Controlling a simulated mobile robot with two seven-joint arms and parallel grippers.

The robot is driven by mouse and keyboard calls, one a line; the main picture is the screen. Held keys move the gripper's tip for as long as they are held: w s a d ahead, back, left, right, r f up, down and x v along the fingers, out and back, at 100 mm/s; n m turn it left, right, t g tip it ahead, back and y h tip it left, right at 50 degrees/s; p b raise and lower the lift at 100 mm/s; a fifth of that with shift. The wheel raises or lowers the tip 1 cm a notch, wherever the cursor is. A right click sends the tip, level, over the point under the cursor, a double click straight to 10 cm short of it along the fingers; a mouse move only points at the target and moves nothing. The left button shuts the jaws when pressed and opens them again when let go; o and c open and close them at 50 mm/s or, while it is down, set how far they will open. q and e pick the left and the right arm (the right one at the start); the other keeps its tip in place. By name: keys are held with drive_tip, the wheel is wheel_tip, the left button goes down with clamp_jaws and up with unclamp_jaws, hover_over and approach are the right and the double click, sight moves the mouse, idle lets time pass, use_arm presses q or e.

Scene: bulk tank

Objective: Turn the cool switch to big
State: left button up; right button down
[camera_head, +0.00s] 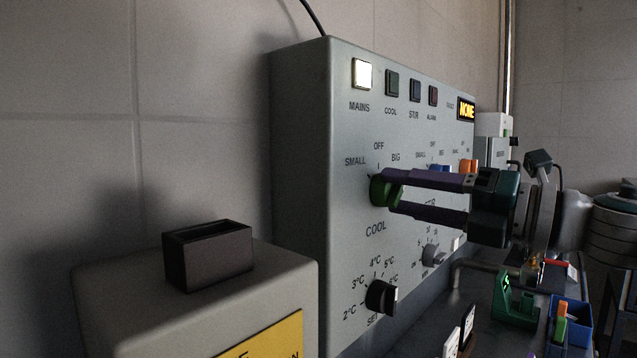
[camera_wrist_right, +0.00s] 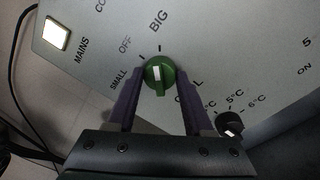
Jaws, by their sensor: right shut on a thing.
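The cool switch is a green round knob (camera_head: 382,190) on the grey control panel (camera_head: 300,150), with SMALL, OFF and BIG printed around its top and COOL below. My right gripper (camera_head: 389,193) reaches in from the right and is shut on the knob. In the right wrist view the cool switch (camera_wrist_right: 160,74) sits between the purple fingers of my right gripper (camera_wrist_right: 159,84). Its white pointer line stands about in line with the mark under BIG. The fingers hide part of the knob in the head view. My left gripper is not in view.
The MAINS lamp (camera_head: 362,74) is lit; the COOL lamp (camera_head: 392,83) is dark. A black temperature knob (camera_head: 380,297) sits below the cool switch. A grey box (camera_head: 110,300) stands at front left. A blue bin (camera_head: 571,320) is at right.

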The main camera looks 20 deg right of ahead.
drive_tip(key=shift+m, duration=0.6)
drive_tip(key=shift+c, duration=1.4)
unclamp_jaws()
drive_tip(key=shift+s+d+f, duration=0.1)
drive_tip(key=shift+s+d, duration=0.1)
drive_tip(key=shift+s, duration=0.05)
drive_tip(key=b+v, duration=0.1)
drive_tip(key=v, duration=0.8)
drive_tip(key=shift+s, duration=0.2)
